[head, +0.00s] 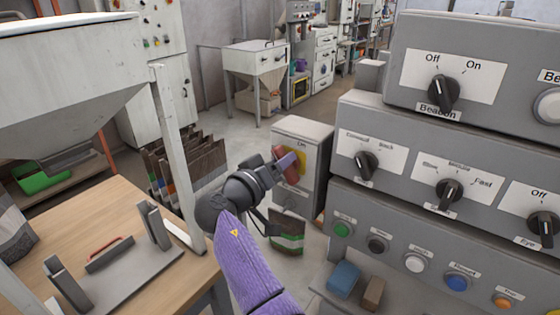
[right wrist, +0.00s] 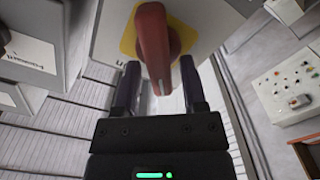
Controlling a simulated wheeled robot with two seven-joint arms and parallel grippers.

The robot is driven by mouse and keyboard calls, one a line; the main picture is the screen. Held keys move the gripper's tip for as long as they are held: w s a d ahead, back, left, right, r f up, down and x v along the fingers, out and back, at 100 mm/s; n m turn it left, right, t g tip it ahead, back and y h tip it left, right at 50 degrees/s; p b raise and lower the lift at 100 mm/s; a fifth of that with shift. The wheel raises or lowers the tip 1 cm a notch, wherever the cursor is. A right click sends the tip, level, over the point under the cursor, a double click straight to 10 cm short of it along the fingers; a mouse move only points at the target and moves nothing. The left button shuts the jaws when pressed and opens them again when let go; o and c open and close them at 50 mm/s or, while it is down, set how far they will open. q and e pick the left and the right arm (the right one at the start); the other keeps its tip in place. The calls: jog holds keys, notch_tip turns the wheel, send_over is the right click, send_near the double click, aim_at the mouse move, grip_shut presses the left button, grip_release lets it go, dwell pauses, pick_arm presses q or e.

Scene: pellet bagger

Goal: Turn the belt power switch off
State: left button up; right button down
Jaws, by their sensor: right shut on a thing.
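The belt power switch is a red handle (head: 290,174) on a yellow plate (head: 302,161), on the side of a grey box (head: 308,128). The word "On" shows above the plate. My right gripper (head: 284,163) is at the box, shut on the red handle. In the right wrist view the red handle (right wrist: 152,45) stands between the two fingers of my right gripper (right wrist: 158,85), in front of the yellow plate (right wrist: 180,35). The fingers partly hide the handle in the head view, so its exact angle is hard to tell. My left gripper is not in view.
A grey control panel (head: 375,110) with black knobs and coloured buttons stands close on the right. A blue block (head: 344,279) and a brown block (head: 373,293) lie below it. A wooden table (head: 100,215) with a metal fixture is at left. Several bags (head: 185,165) stand behind.

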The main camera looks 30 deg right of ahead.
jog(key=n+p, duration=0.1)
jog(key=n, duration=0.2)
jog(key=n+p, duration=0.1)
jog(key=n, duration=0.3)
jog(key=n+p, duration=0.1)
jog(key=n, duration=0.2)
jog(key=shift+w+a+f+p, duration=0.1)
jog(key=shift+w+f+p, duration=0.15)
jog(key=shift+f+p, duration=0.1)
jog(key=shift+n, duration=0.4)
jog(key=shift+f, duration=0.1)
jog(key=shift+c, duration=2.4)
grip_release()
jog(key=v, duration=1)
jog(key=shift+f, duration=0.1)
